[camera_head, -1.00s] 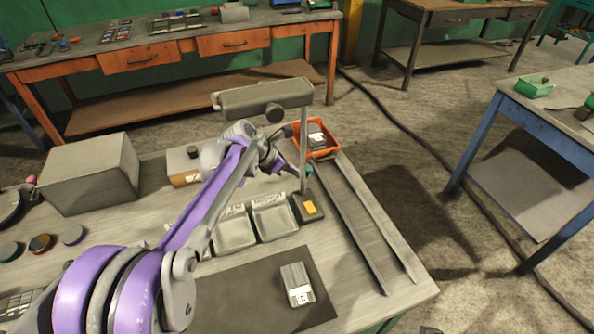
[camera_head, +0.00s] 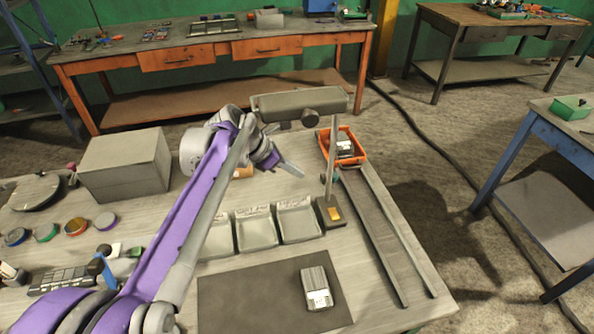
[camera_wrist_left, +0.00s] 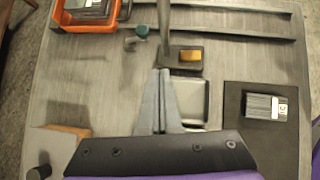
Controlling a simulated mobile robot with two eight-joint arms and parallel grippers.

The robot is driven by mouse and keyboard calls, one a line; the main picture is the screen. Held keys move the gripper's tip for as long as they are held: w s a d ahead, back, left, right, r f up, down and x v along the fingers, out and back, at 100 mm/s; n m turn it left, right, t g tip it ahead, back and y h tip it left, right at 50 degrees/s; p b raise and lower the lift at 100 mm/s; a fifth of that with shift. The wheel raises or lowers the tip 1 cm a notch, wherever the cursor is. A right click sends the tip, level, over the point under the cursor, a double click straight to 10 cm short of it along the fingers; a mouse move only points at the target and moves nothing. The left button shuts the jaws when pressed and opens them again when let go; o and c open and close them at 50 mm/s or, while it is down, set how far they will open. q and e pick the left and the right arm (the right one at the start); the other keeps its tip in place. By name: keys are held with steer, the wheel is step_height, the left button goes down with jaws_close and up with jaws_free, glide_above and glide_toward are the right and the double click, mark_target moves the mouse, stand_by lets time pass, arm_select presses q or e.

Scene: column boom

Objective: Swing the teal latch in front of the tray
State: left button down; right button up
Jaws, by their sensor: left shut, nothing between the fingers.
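The teal latch (camera_wrist_left: 131,41) shows in the left wrist view as a teal knob with a short grey bar, beside the post and near the orange tray (camera_wrist_left: 60,14). In the head view the latch is mostly hidden behind the post, and the orange tray (camera_head: 361,158) stands at the far end of two rails with a grey block inside. My left gripper (camera_head: 300,173) is shut and empty, left of the post and apart from the latch. In the wrist view its fingertips (camera_wrist_left: 159,71) point toward the post base, short of the latch. My right gripper is out of view.
A thin post (camera_head: 331,150) on a dark base with a yellow button (camera_head: 335,214) carries a grey scanner-like bar (camera_head: 298,104). Shallow grey bins (camera_head: 257,230), a dark mat (camera_head: 250,300) and a grey box (camera_head: 125,165) occupy the table. Rails (camera_head: 375,240) run along its right side.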

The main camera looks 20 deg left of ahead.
arm_select(q)
steer(key=shift+f, duration=0.1)
steer(key=s+f+n+t, duration=0.1)
steer(key=a+f+t+h, duration=0.1)
steer(key=t, duration=0.1)
steer(key=s+f+n+t, duration=0.1)
steer(key=t, duration=0.1)
steer(key=shift+s+a+f+n+p, duration=0.3)
steer(key=shift+a+f+p, duration=0.05)
steer(key=shift+a+f, duration=0.05)
steer(key=shift+w, duration=0.1)
steer(key=x, duration=0.4)
steer(key=r+x, duration=0.1)
steer(key=x, duration=0.8)
steer(key=shift+w+d, duration=0.45)
steer(key=shift+w, duration=0.05)
